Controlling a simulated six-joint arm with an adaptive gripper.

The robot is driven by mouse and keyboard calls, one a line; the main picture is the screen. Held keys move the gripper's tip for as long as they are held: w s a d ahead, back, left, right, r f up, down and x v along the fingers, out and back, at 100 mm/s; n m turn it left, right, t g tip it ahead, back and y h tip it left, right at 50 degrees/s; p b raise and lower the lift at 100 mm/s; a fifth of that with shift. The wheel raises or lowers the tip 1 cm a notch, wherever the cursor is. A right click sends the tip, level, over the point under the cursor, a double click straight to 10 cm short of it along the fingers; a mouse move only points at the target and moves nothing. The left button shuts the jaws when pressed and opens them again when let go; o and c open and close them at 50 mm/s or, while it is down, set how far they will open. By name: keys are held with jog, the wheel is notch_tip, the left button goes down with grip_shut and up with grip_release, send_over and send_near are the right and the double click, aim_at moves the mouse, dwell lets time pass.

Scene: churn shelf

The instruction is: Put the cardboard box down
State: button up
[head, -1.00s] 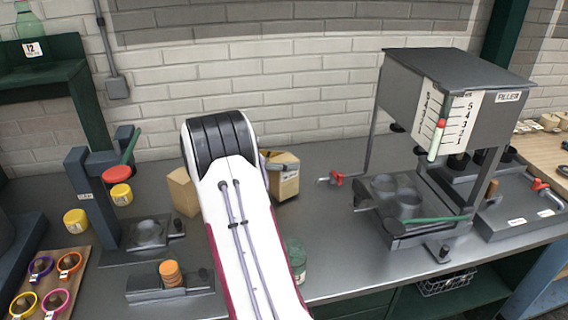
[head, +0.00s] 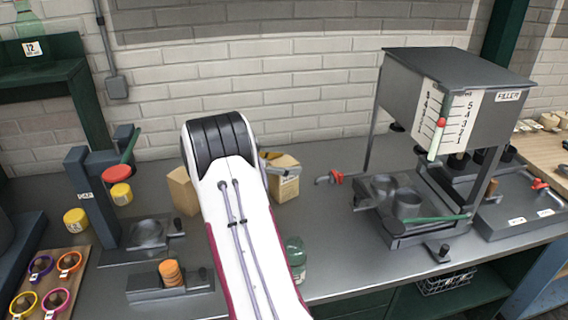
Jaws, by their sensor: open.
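A tan cardboard box (head: 285,181) with a small printed mark stands on the grey counter (head: 330,229), just right of my white arm. A second brown cardboard box (head: 181,191) stands on the counter just left of the arm, partly hidden by it. My gripper (head: 268,163) is mostly hidden behind the arm's black-capped end. Only a small grey part shows, by the upper left edge of the right box. It is open. Whether it touches either box cannot be told.
A filler stand (head: 447,93) with a tray and red valve is at the right. A press (head: 93,196) stands at the left, near rings on a board (head: 73,267). A green glass jar (head: 296,261) is close right of my arm. Counter between jar and filler is clear.

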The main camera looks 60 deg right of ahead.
jog(key=shift+r, duration=0.2)
jog(key=v, duration=1.2)
jog(key=shift+w, duration=0.15)
dwell(0.6)
